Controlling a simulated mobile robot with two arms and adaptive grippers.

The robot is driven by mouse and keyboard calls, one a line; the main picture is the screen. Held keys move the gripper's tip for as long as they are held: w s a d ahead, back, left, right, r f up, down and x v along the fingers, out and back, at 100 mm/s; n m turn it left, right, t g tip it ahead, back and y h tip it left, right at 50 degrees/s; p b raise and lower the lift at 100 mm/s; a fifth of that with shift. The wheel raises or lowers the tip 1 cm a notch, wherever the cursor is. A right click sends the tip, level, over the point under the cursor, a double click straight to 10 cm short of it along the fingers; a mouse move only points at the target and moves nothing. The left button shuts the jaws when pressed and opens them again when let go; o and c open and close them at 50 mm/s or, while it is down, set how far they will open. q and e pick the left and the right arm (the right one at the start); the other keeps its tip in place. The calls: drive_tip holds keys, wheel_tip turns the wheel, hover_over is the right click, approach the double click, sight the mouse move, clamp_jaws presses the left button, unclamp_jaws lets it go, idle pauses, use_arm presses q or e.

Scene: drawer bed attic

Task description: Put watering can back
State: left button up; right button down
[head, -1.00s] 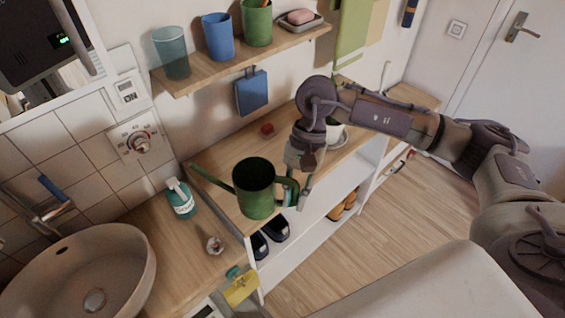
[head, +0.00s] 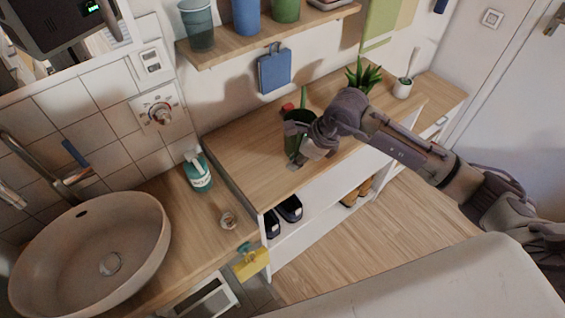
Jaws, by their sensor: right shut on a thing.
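The dark green watering can (head: 292,132) is over the wooden top of the low white shelf unit (head: 240,150), in the middle of the head view. Its spout points up and away toward the wall. My right gripper (head: 299,158) is shut on the watering can from the near side. The gripper and wrist hide much of the can, including its handle. I cannot tell whether the can's base touches the top. My left gripper is out of view.
A small red object (head: 288,108) lies just behind the can. A green plant (head: 362,76) and a white pot (head: 402,88) stand to the right. A soap bottle (head: 198,172) and basin (head: 90,250) are left. The front-left of the shelf top is clear.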

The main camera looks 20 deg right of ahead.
drive_tip(key=w+a+f, duration=0.2)
drive_tip(key=shift+w+a+f+p, duration=0.3)
drive_tip(key=shift+w+a+p, duration=0.1)
wheel_tip(320, 180, down, 3)
drive_tip(key=shift+f+p, duration=0.15)
drive_tip(key=shift+p, duration=0.5)
drive_tip(key=shift+f, duration=0.25)
drive_tip(key=c, duration=1.1)
unclamp_jaws()
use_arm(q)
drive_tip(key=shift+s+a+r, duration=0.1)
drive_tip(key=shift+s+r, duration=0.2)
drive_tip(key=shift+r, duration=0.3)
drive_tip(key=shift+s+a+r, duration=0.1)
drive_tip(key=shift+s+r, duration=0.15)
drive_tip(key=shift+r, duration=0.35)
use_arm(e)
drive_tip(key=shift+d+r, duration=0.1)
use_arm(q)
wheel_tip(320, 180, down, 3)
drive_tip(key=b, duration=0.3)
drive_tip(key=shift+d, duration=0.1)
use_arm(e)
drive_tip(key=v, duration=1.1)
drive_tip(key=shift+s+d+r, duration=0.1)
drive_tip(key=shift+s+r, duration=0.1)
drive_tip(key=shift+r, duration=0.15)
